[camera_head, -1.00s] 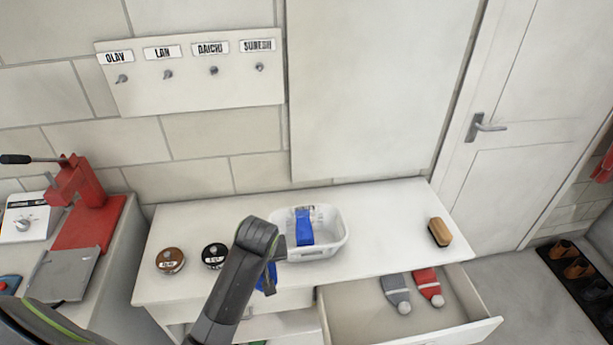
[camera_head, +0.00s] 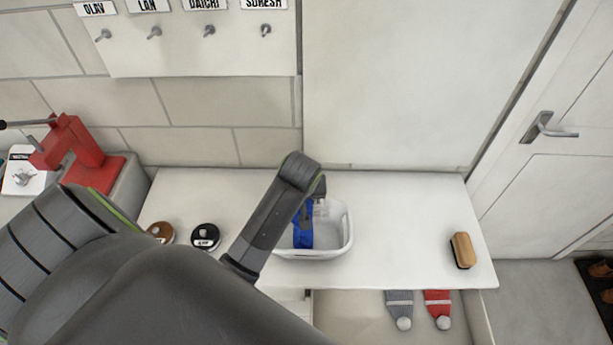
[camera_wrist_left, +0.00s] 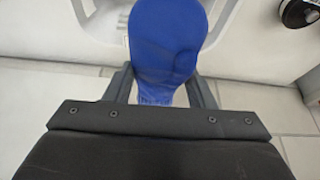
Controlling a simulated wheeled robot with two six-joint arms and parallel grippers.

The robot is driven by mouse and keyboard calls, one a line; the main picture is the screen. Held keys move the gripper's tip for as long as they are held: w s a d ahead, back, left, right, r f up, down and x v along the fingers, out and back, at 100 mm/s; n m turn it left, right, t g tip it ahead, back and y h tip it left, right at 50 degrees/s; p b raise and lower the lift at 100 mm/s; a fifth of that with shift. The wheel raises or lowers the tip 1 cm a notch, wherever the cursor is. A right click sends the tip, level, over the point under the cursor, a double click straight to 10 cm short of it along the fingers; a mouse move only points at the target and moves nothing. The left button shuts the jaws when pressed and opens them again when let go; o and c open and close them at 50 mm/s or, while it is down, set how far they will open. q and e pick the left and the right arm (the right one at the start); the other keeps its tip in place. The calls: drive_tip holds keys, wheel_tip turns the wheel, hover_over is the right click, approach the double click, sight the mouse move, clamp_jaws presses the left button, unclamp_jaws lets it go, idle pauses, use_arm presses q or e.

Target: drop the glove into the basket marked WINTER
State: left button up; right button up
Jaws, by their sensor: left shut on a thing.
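The white basket (camera_head: 338,246) stands on the counter in the head view, with a blue thing (camera_head: 303,236) showing inside it. No marking can be read on the basket from here. In the left wrist view, my left gripper (camera_wrist_left: 162,90) is shut on the blue glove (camera_wrist_left: 165,45), which sticks out past the fingers. My right gripper is not in view.
A brown tin (camera_head: 160,233) and a black tin (camera_head: 205,238) stand left of the basket. A brush (camera_head: 462,250) lies at the counter's right. Below, an open drawer holds a grey hat (camera_head: 400,308) and a red hat (camera_head: 437,306). The counter between basket and brush is clear.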

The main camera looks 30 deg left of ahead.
use_arm(q)
wheel_tip(320, 180, down, 3)
drive_tip(key=shift+f, duration=0.1)
drive_tip(key=shift+w+f, duration=0.2)
drive_tip(key=shift+f, duration=0.45)
drive_tip(key=o, duration=1)
drive_tip(key=shift+o, duration=0.2)
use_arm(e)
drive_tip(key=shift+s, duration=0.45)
use_arm(q)
drive_tip(key=shift+r, duration=0.1)
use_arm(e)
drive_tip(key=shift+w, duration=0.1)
